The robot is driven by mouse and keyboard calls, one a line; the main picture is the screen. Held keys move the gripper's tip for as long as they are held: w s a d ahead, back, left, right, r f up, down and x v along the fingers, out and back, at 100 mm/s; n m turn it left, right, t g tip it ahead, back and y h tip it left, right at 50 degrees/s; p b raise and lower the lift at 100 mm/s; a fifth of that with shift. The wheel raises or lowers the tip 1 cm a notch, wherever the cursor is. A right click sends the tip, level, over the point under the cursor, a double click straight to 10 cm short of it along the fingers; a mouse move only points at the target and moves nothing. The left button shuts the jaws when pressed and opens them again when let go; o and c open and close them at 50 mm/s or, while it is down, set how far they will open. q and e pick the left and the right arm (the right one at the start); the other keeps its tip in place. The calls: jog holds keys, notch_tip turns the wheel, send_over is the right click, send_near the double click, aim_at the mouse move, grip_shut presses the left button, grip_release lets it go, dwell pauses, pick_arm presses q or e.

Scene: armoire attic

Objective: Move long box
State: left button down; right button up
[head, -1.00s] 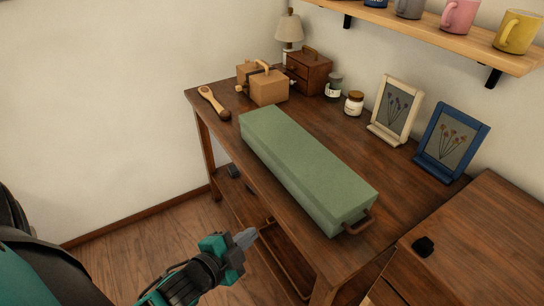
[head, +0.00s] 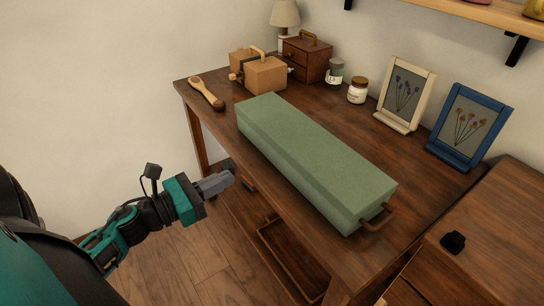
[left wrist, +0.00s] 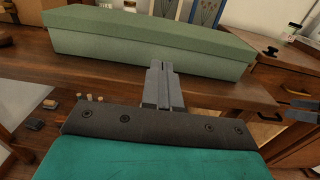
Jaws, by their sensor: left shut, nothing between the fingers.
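The long green box (head: 310,155) lies along the front of the brown wooden table (head: 355,120), with a brown handle (head: 378,219) at its near right end. It also shows in the left wrist view (left wrist: 150,45), just beyond the fingers. My left gripper (head: 230,178) is shut and empty. It is in front of the table, apart from the box and left of the box's near side. Its closed fingers also show in the left wrist view (left wrist: 163,72). Grey finger-like parts at the right edge of the left wrist view (left wrist: 302,110) look like my right gripper, cut off by the frame.
A wooden cabinet (head: 505,235) adjoins at the right. Floor is clear at the lower left.

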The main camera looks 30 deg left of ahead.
pick_arm(q)
jog(key=p, duration=0.1)
send_near(324, 131)
jog(key=v, duration=0.6)
jog(key=shift+s+a+f, duration=0.1)
jog(key=shift+a+f, duration=0.15)
jog(key=shift+a, duration=0.1)
jog(key=shift+w+d, duration=0.15)
jog(key=shift+w, duration=0.15)
pick_arm(e)
jog(key=shift+s+d+f, duration=0.1)
jog(key=shift+s+d, duration=0.25)
jog(key=shift+s, duration=0.05)
jog(key=shift+w, duration=0.15)
